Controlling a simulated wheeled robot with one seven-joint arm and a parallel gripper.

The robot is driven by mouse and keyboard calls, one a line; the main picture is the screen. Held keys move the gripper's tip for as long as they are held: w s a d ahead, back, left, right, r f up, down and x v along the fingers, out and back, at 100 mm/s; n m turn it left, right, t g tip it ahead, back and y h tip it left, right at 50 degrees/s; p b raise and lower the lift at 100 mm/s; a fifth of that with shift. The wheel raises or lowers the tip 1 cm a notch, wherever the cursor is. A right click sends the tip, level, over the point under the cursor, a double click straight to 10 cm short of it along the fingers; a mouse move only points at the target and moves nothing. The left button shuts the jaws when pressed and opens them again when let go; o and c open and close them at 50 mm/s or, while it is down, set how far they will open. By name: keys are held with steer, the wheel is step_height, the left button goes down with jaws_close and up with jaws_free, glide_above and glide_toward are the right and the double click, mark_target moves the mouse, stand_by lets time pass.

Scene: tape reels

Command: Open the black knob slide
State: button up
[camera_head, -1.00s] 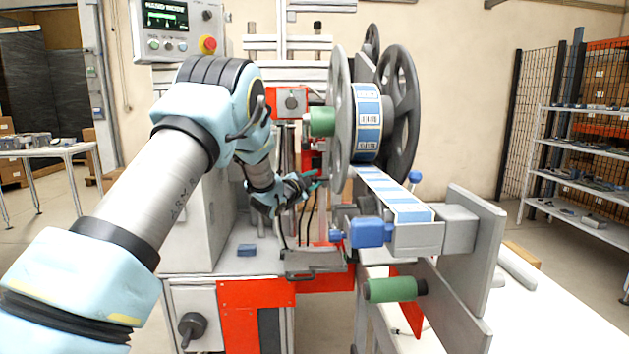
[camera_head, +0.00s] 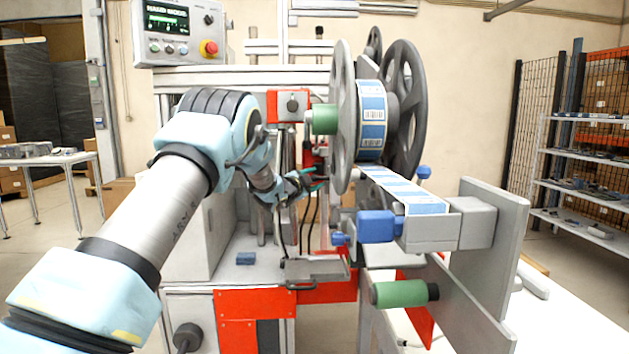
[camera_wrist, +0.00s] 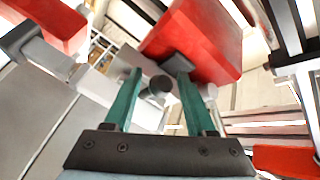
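My gripper (camera_wrist: 158,70) has two green fingers that stand apart, with a visible gap between them. A round black knob (camera_wrist: 158,86) shows between the fingers in the wrist view, and I see no finger clearly touching it. A red block (camera_wrist: 200,40) lies just beyond the fingertips, and a dark square part shows by the right fingertip. In the head view my gripper (camera_head: 316,178) is at the machine's middle, left of the large reel and below a red block with a dark knob (camera_head: 292,105). The knob between my fingers is too small to make out there.
A reel with blue and white labels (camera_head: 371,120) and its grey discs stand close to the right of my gripper. A blue-handled clamp (camera_head: 376,226) and a green roller (camera_head: 402,293) lie lower right. A control panel (camera_head: 180,30) is at top left. Black cables hang below my gripper.

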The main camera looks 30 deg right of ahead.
steer(key=shift+o, duration=0.3)
steer(key=shift+a, duration=0.1)
steer(key=b+v, duration=0.3)
steer(key=v, duration=0.7)
steer(key=shift+s+a, duration=0.25)
steer(key=a+f+n+y+p, duration=0.15)
steer(key=a+n+y, duration=0.25)
steer(key=a, duration=0.5)
steer(key=a+f+n+y+b, duration=0.1)
steer(key=a+f+n+y, duration=0.25)
steer(key=a, duration=0.55)
steer(key=a+f+n+y+p, duration=0.1)
steer(key=a+n+y, duration=0.3)
steer(key=a, duration=0.5)
steer(key=s+a+f+n+g+y, duration=0.1)
steer(key=s+a+f+n+g, duration=0.1)
steer(key=s+a, duration=0.4)
steer(key=s+a+f+n+g+y+p, duration=0.1)
steer(key=s+a, duration=0.5)
steer(key=s, duration=0.6)
steer(key=s+a+f+n+g+y, duration=0.1)
steer(key=s+a+f+n+g, duration=0.2)
steer(key=s+a+n, duration=0.3)
steer(key=s+n+g, duration=0.1)
steer(key=s, duration=0.2)
steer(key=shift+s+a+g+y+p, duration=0.3)
steer(key=shift+s+y+p, duration=0.05)
